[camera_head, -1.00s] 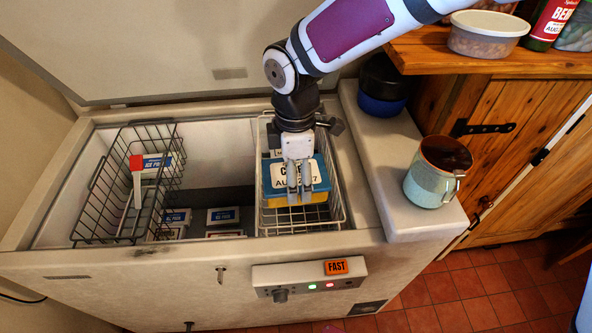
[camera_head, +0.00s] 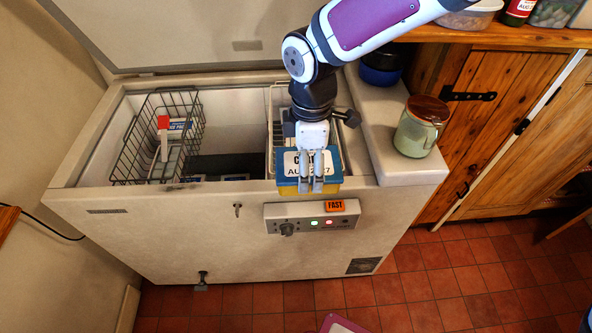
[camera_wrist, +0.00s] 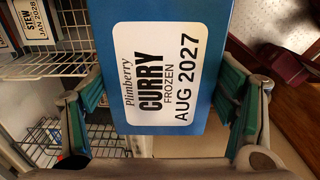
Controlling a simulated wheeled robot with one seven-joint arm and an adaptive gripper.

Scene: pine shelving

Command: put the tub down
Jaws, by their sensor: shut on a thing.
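The tub (camera_head: 285,180) has a blue lid, a yellow body and a white label. In the wrist view, the tub (camera_wrist: 110,60) fills the middle and its label reads Plimberry Curry Frozen, Aug 2027. My gripper (camera_head: 311,187) is shut on the tub, with a finger on each side in the wrist view (camera_wrist: 163,115). In the head view the tub overlaps the chest freezer's front rim and hides part of the right wire basket (camera_head: 272,125). I cannot tell its exact height above the rim.
A left wire basket (camera_head: 125,160) hangs in the open freezer (camera_head: 130,225), with boxes in and beside it. A green mug (camera_head: 412,138) and a dark blue bowl (camera_head: 380,76) stand on the pale ledge (camera_head: 410,172). A stew package (camera_wrist: 32,22) shows in the wrist view.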

